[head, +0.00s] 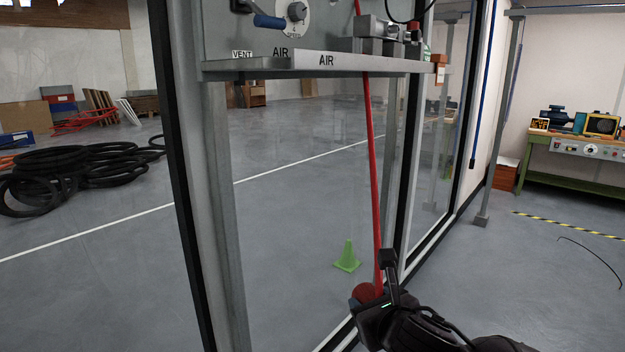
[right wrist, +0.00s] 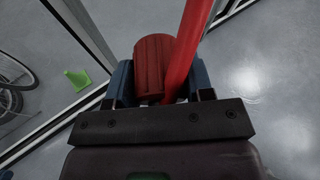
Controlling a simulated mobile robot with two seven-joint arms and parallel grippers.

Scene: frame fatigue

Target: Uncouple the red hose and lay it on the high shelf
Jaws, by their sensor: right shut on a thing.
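The hose's upper end is out of frame. My left gripper is not in view. I cannot tell which surface is the high shelf.
A panel with a blue-handled valve (head: 268,20) and metal fittings (head: 378,40) stands over the ledge. Glass panes with dark frames (head: 185,180) are close by.

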